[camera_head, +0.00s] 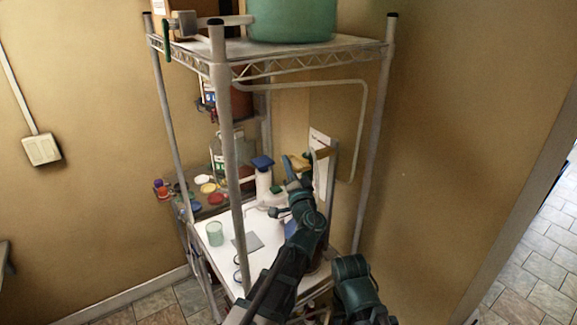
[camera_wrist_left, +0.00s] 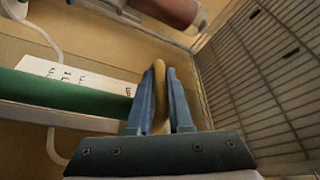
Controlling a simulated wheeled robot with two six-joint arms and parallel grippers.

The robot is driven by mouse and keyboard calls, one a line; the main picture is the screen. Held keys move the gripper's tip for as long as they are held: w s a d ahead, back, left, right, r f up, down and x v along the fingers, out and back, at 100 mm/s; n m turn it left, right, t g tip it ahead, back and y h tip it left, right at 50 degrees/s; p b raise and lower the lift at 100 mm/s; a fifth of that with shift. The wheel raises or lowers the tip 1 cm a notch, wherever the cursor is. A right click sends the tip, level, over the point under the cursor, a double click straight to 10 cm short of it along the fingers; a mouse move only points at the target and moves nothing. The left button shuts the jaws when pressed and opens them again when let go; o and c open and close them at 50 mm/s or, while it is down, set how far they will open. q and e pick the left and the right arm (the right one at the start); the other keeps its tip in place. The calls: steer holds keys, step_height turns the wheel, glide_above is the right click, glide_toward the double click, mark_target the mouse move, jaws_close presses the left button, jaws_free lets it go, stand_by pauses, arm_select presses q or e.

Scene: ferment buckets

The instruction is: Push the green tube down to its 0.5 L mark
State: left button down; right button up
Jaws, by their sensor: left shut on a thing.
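My left gripper (camera_head: 291,163) reaches up between the shelves of a wire rack; in the left wrist view its blue fingers (camera_wrist_left: 160,95) are shut on a narrow tan piece (camera_wrist_left: 159,75). A dark green straight tube or bar (camera_wrist_left: 60,112) runs left of the fingers in that view, in front of a white paper with handwriting (camera_wrist_left: 75,72). I cannot make out a 0.5 L mark. A thin pale hose (camera_head: 362,120) loops down from the top shelf at the right. My right gripper is not in view.
A large green bucket (camera_head: 291,20) stands on the top shelf (camera_head: 300,47). The rack's front post (camera_head: 232,170) is left of my arm. On the white lower shelf (camera_head: 225,255) are a pale green cup (camera_head: 215,234) and a white bottle with a blue cap (camera_head: 263,185). Coloured lids lie behind.

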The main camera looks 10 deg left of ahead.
arm_select(q)
steer(key=shift+f, duration=0.15)
stand_by(0.7)
step_height(320, 180, down, 17)
steer(key=b, duration=1.7)
steer(key=shift+r, duration=0.2)
steer(key=c, duration=0.8)
jaws_free()
steer(key=shift+c, duration=0.2)
steer(key=shift+s+f, duration=0.1)
steer(key=shift+s, duration=0.05)
